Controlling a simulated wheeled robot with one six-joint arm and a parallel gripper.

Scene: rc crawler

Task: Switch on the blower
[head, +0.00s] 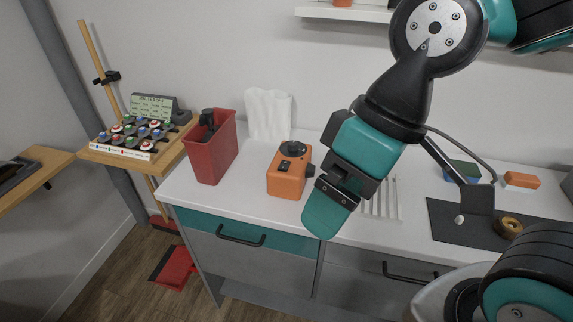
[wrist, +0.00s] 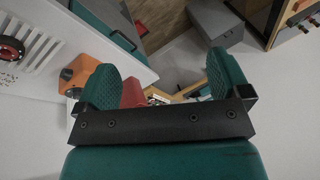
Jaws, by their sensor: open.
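An orange box-shaped device (head: 287,178), which looks like the blower, stands on the white counter left of centre in the head view. It has a dark round part on top, a small dark panel below that, and a black part on its right side. In the wrist view the orange body (wrist: 72,76) shows at the left, partly behind a finger. My gripper (head: 327,212) is to the right of the device and nearer the camera in the head view. In the wrist view my gripper (wrist: 163,88) has its two teal fingers wide apart and nothing between them.
A red bin (head: 211,152) holding a black object stands left of the device. A white slotted rack (head: 392,198) lies to the right, partly behind my arm. A dark mat (head: 452,228) with a brass ring (head: 508,227) is farther right. A button panel (head: 133,139) stands far left.

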